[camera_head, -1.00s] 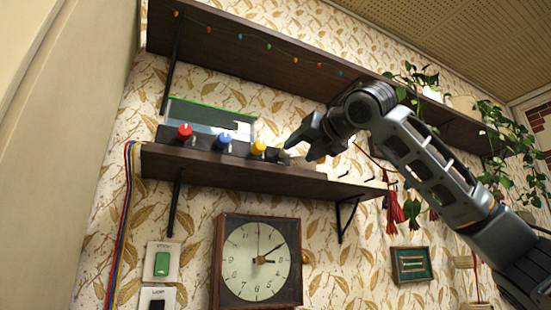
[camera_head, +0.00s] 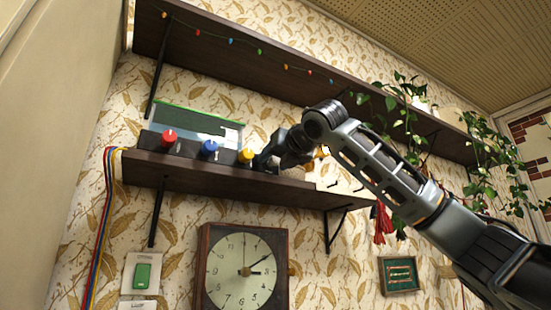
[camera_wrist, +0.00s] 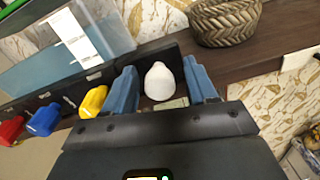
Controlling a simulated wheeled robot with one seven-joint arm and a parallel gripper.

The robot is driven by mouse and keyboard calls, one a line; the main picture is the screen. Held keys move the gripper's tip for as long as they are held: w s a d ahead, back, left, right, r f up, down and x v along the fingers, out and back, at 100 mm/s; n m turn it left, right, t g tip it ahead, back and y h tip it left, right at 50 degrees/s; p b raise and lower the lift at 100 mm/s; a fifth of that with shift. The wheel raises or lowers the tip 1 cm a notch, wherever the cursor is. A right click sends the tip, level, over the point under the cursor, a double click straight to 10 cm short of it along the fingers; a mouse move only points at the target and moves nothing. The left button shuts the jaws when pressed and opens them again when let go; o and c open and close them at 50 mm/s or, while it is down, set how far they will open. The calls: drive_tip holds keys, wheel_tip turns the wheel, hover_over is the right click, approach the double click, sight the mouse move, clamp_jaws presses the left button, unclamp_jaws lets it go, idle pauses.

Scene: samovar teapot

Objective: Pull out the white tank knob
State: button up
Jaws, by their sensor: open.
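The white tank knob (camera_wrist: 162,82) shows in the wrist view between the two blue fingers of my gripper (camera_wrist: 162,88). The fingers stand apart on either side of it, with small gaps visible. In the head view my gripper (camera_head: 268,160) is at the lower shelf, just right of the yellow knob, and hides the white knob. The yellow knob (camera_head: 246,156), blue knob (camera_head: 209,149) and red knob (camera_head: 169,138) stand in a row on a dark base. A clear tank (camera_head: 196,124) with a green top edge is behind them.
The knobs are on the lower dark shelf (camera_head: 220,180). An upper shelf (camera_head: 225,50) with string lights runs above. A woven bowl (camera_wrist: 225,22) is right of the white knob. A clock (camera_head: 243,268) hangs below.

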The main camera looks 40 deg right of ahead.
drive_tip(key=shift+c, duration=0.5)
clamp_jaws()
